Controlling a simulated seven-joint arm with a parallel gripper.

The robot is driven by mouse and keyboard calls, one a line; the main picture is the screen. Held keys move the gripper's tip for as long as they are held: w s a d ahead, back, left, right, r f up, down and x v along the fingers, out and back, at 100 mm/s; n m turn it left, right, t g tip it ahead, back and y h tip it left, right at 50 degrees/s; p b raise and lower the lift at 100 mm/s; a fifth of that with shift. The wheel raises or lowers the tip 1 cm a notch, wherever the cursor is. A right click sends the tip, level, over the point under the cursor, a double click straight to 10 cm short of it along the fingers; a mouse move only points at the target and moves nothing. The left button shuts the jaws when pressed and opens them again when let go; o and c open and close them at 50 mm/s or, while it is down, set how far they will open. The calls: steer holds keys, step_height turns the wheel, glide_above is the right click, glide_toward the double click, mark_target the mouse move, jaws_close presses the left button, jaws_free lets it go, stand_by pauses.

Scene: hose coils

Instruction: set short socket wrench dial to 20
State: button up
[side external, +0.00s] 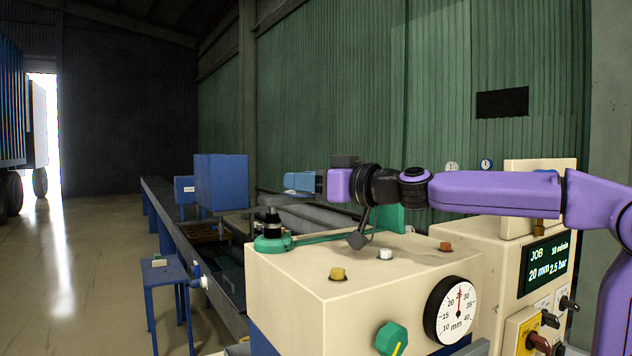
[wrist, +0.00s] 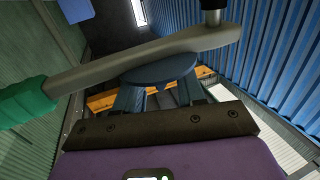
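A round white dial (side external: 457,310) marked mm is on the front of the cream box (side external: 330,285). Its red needle points nearly straight up, near 25. A green knob (side external: 391,338) with a yellow pointer line is below left of it. No label ties either to a short socket wrench. A green base with a black post (side external: 271,236) and a lever stands on the box's top. My gripper (side external: 302,182) is above the box, pointing left, apart from the knob. In the wrist view a grey bar with a green grip (wrist: 130,60) crosses before its blue-grey fingers (wrist: 160,95); I cannot tell their opening.
A display (side external: 545,267) at right reads JOB, 10 min, 20 mm, 2.5 bar. A small blue table (side external: 160,272) stands at left, with open floor (side external: 75,290) beyond.

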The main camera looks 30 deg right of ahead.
steer(key=v, duration=1.7)
steer(key=shift+s, duration=0.25)
steer(key=shift+w+a+m, duration=1.1)
steer(key=shift+w+m, duration=1.65)
steer(key=shift+m, duration=3.25)
steer(key=shift+w+a+m, duration=1.1)
steer(key=shift+w+m, duration=1.65)
steer(key=shift+m, duration=3.25)
steer(key=shift+w+a+m, duration=1.05)
steer(key=shift+w+m, duration=1.7)
steer(key=shift+m, duration=3.25)
